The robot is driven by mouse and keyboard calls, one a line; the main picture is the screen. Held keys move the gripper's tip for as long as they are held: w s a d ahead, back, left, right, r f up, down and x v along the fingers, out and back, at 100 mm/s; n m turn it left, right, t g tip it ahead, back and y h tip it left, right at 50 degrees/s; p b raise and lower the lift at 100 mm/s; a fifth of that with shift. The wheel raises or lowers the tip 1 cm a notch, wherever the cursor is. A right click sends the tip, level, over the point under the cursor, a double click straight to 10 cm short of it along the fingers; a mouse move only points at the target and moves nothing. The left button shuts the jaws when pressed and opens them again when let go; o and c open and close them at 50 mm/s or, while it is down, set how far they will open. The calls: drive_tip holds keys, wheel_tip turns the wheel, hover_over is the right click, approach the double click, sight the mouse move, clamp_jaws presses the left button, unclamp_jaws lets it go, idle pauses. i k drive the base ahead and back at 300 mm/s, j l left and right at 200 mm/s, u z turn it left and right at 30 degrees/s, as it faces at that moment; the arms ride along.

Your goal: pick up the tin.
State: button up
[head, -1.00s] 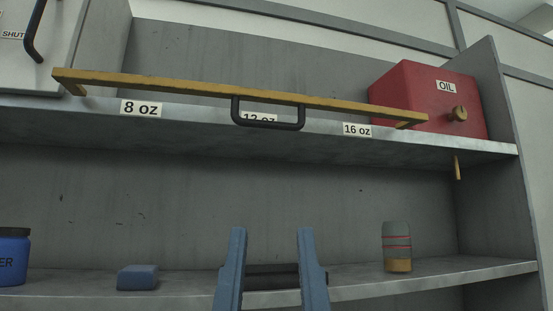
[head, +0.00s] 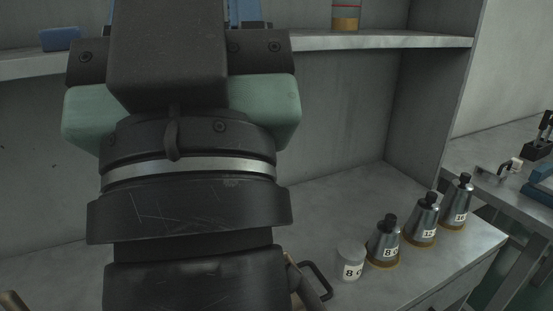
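The likely tin (head: 345,22) is a small can with an orange-yellow base and a red stripe. It stands upright on the shelf at the top of the head view, its upper part cut off by the frame edge. My gripper (head: 185,8) is at the top left of centre, to the left of the tin and apart from it. Its blue fingers show only at their roots, set wide apart; the fingertips are out of frame. My dark wrist hides much of the left and centre.
A blue block (head: 60,39) lies on the shelf (head: 400,42) at left. A side bench (head: 490,150) is at right.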

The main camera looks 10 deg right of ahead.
sight(351, 253)
drive_tip(key=l+u, duration=0.1)
drive_tip(key=l, duration=0.4)
drive_tip(key=l+u, duration=0.15)
drive_tip(key=l, duration=0.35)
drive_tip(key=k+l+u, duration=0.1)
drive_tip(key=l, duration=0.4)
drive_tip(key=k+l+u, duration=0.15)
drive_tip(key=l, duration=0.35)
